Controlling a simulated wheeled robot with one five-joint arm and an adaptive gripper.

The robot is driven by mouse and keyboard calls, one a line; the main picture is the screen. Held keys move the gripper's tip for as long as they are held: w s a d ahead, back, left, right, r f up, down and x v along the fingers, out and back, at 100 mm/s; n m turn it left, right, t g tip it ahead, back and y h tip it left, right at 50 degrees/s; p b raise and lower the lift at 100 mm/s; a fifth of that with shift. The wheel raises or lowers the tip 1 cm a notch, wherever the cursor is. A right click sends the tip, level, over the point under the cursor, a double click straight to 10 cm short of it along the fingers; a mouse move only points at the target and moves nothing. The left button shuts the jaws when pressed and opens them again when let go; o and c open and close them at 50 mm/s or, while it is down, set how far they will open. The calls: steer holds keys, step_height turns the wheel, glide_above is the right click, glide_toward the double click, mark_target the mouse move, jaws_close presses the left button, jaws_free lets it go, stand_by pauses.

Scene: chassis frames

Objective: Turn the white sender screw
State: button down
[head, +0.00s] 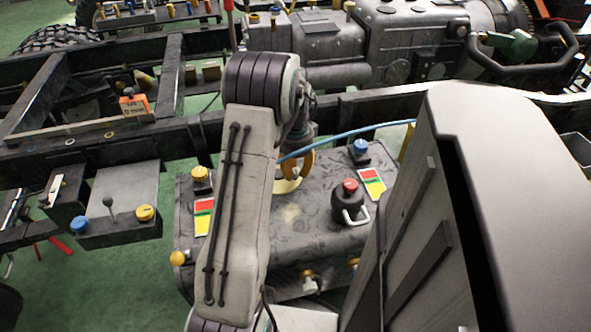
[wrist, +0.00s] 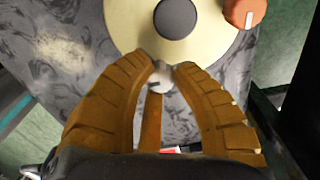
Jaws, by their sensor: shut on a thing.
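The white sender screw (wrist: 160,84) is a small pale head in the wrist view, at the near edge of a cream disc (wrist: 122,22) with a dark grey round centre. My gripper (wrist: 161,69) has its ribbed orange-brown fingers closed around the screw, one tip on each side. In the head view my gripper (head: 300,168) is partly hidden by my arm. It is low over the cream disc (head: 287,186) on top of the dark tank (head: 300,235). The screw itself cannot be made out in the head view.
An orange knob (wrist: 245,12) sits at the disc's right edge. On the tank top are a yellow knob (head: 200,174), a blue knob (head: 360,147) and a red-topped black cap (head: 349,197) with a handle. A blue hose (head: 345,134) passes behind my gripper.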

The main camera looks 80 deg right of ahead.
steer(key=n+p, duration=0.1)
steer(key=n, duration=0.3)
steer(key=n+p, duration=0.1)
steer(key=n, duration=0.2)
steer(key=shift+n, duration=0.3)
steer(key=n, duration=0.4)
steer(key=shift+f+n+p, duration=0.1)
steer(key=shift+n+p, duration=0.2)
steer(key=shift+p, duration=0.05)
steer(key=shift+n, duration=1.8)
steer(key=shift+a, duration=0.1)
steer(key=c, duration=1)
jaws_free()
steer(key=shift+c, duration=0.2)
